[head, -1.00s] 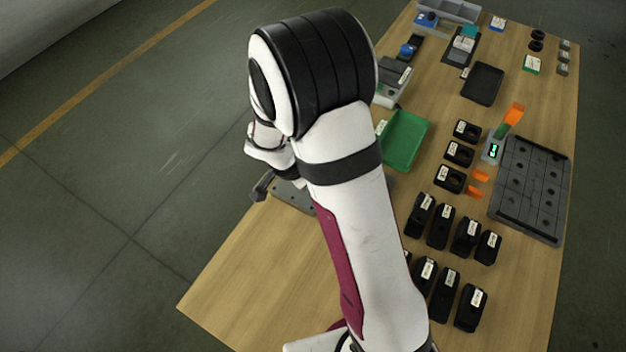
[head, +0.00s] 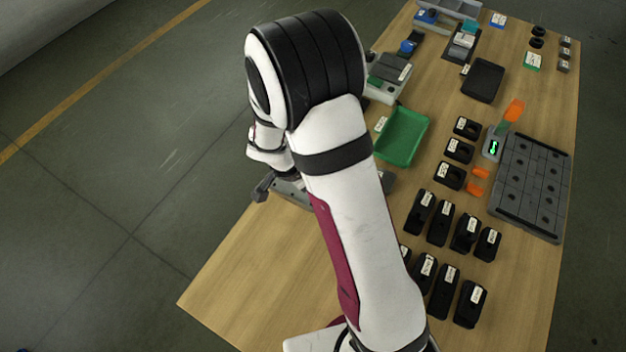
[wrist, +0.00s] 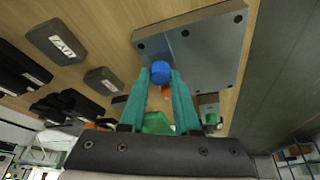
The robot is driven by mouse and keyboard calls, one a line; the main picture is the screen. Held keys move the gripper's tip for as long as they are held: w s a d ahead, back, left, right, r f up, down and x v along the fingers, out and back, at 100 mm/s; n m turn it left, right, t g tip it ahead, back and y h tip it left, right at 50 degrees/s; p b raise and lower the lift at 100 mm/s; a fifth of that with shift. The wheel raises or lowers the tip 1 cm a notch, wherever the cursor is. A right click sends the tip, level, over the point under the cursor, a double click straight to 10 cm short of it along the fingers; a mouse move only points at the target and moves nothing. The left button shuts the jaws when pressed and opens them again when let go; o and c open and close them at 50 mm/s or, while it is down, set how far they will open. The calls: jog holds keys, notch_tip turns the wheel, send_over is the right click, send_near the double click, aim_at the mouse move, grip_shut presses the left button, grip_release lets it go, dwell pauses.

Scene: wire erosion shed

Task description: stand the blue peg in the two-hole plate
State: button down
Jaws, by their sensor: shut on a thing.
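In the wrist view my gripper (wrist: 161,78) has its two teal fingers closed on the blue peg (wrist: 160,70), whose round blue end shows between the fingertips. The grey two-hole plate (wrist: 208,55) lies on the table just beyond the fingertips, with small dark spots on its face. The peg's end overlaps the plate's near edge in this view; I cannot tell the height between them. In the head view the plate (head: 291,193) is mostly hidden behind my arm, and the peg cannot be made out.
A green tray (head: 402,137) lies right of my arm. Several black labelled blocks (head: 440,229) stand in rows nearer the front. A dark grid plate (head: 531,187) lies at the right. The table's front left (head: 245,280) is clear.

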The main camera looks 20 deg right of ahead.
jog(key=shift+f, duration=0.15)
jog(key=c, duration=0.6)
grip_release()
jog(key=shift+o, duration=0.2)
jog(key=shift+r, duration=3.5)
jog(key=shift+r, duration=0.1)
